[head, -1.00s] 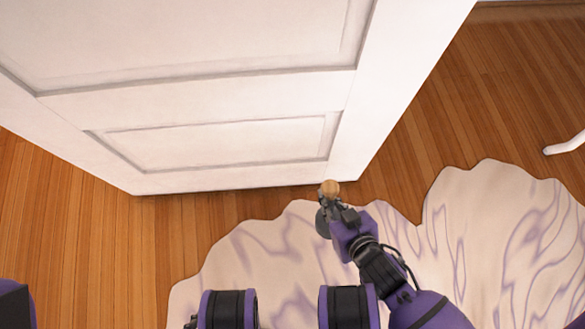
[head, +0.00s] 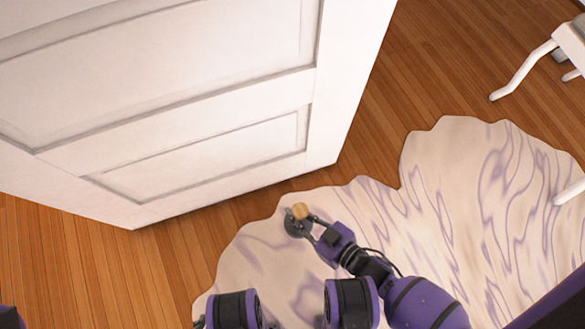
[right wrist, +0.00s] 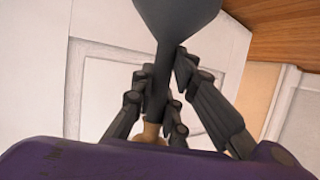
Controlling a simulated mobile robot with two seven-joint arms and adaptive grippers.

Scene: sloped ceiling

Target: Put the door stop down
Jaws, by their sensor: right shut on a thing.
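The door stop has a round wooden knob (head: 300,211) and a dark grey round base (head: 293,228). My right gripper (head: 308,223) is shut on the door stop. In the right wrist view the dark stem (right wrist: 158,85) is between the fingers, with the flared base at the top of the picture and the knob low down. I cannot tell whether the base touches the rug. My left gripper is not in view.
The pale rug with purple veins (head: 450,200) covers the floor at the right. Bare wooden floor (head: 400,80) lies beyond it and along the door's lower edge. A white piece of furniture with curved legs (head: 520,75) stands at the upper right.

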